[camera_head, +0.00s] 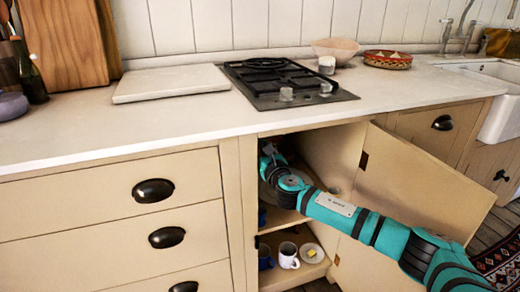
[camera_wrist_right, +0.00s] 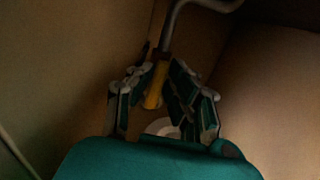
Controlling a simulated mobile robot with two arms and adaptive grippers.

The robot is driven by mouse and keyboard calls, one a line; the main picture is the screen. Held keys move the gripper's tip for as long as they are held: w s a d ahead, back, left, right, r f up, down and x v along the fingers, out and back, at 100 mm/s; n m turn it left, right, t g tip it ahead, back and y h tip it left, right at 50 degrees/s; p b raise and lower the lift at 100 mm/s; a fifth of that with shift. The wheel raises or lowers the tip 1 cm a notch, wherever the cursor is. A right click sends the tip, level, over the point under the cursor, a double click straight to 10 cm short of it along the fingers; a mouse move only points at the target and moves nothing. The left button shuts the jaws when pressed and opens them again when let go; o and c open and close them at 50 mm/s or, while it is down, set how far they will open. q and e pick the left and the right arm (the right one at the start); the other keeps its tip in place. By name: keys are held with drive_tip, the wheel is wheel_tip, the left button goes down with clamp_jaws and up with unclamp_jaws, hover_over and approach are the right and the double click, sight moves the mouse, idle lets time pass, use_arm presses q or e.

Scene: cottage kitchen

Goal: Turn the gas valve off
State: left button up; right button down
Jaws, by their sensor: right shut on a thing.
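The gas valve has a yellow handle (camera_wrist_right: 155,86) on a grey pipe (camera_wrist_right: 170,28), seen in the dim right wrist view. My right gripper (camera_wrist_right: 160,78) has its fingers on either side of the yellow handle and is shut on it. In the head view my right arm reaches through the open cabinet door, and the gripper end is in the dark upper left of the cabinet (camera_head: 247,205). The valve cannot be made out there. My left gripper is not in view.
The cabinet door (camera_head: 420,185) stands open to the right, behind my right arm. The gas hob (camera_head: 285,80) is on the counter above.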

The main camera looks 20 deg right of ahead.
use_arm(q)
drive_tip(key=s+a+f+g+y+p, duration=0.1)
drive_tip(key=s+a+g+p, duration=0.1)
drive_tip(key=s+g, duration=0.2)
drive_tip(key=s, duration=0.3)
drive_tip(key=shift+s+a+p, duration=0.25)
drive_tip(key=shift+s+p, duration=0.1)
drive_tip(key=shift+p, duration=0.05)
use_arm(e)
drive_tip(key=m, duration=0.5)
drive_tip(key=d+f+m, duration=0.1)
drive_tip(key=m, duration=1.1)
drive_tip(key=shift+d+f, duration=0.25)
drive_tip(key=shift+f, duration=0.1)
drive_tip(key=shift+m, duration=0.4)
drive_tip(key=c, duration=1.6)
unclamp_jaws()
